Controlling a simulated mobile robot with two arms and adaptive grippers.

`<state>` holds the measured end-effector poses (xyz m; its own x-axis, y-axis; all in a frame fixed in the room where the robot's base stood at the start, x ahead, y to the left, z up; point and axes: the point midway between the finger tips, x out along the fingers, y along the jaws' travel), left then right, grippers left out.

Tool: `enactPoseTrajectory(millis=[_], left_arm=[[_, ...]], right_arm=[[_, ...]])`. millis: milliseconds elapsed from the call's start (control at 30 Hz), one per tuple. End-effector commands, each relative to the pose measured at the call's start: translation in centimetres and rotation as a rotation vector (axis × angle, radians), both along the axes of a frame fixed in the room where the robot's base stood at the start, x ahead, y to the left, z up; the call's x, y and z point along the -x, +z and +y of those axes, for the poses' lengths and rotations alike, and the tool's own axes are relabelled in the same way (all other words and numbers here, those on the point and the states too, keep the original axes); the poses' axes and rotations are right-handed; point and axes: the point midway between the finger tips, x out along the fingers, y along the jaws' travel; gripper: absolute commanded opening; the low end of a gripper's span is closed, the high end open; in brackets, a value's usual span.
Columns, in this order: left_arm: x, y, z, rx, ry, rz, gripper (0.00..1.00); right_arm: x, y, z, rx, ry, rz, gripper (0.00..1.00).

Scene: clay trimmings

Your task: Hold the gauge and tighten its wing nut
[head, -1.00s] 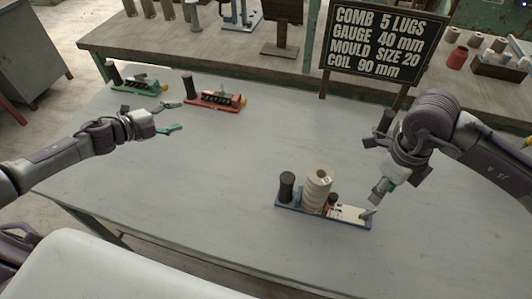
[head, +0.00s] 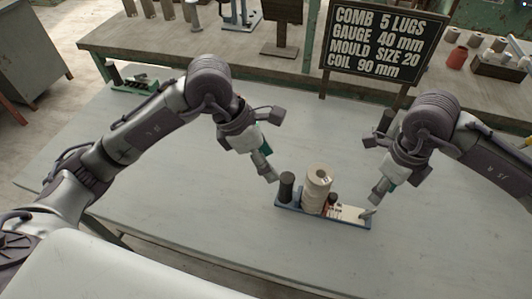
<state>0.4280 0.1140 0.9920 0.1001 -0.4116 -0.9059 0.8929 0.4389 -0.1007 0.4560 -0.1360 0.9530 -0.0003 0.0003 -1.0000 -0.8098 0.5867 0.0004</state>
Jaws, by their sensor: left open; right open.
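A tool on a blue base (head: 290,211), likely the gauge, lies on the table in front of me. It carries a black upright handle (head: 286,186) at its left end, a cream ribbed cylinder (head: 317,188), a small red-and-dark part (head: 331,203) and a pale plate toward its right end. I cannot make out the wing nut for certain. My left gripper (head: 270,175) is open, pointing down just left of and behind the black handle. My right gripper (head: 373,203) is open at the tool's right end; whether it touches is unclear.
A green-based tool (head: 133,85) stands at the table's far left. A sign (head: 375,42) reading "GAUGE 40 mm" among other lines stands at the back right. A bench (head: 160,45) with pots runs behind. The table's front is clear.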

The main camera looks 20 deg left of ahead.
Motion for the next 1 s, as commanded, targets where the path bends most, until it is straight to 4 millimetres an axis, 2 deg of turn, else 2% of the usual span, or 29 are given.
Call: enactPoseTrajectory(millis=[133,267,800,1000], left_arm=[[-0.4,0.7,0.2,-0.066,-0.007,-0.068,0.64],[-0.6,-0.1,-0.1,-0.078,-0.006,-0.075,0.64],[-2.2,-9.3,-3.5,-0.075,-0.005,-0.071,0.64],[-2.7,-11.3,-4.2,-0.074,-0.004,-0.073,0.64]], right_arm=[[0.0,0.0,0.0,0.0,0.0,0.0,0.42],[0.0,0.0,0.0,0.0,0.0,0.0,0.42],[0.0,0.0,0.0,0.0,0.0,0.0,0.42],[0.0,0.0,0.0,0.0,0.0,0.0,0.42]])
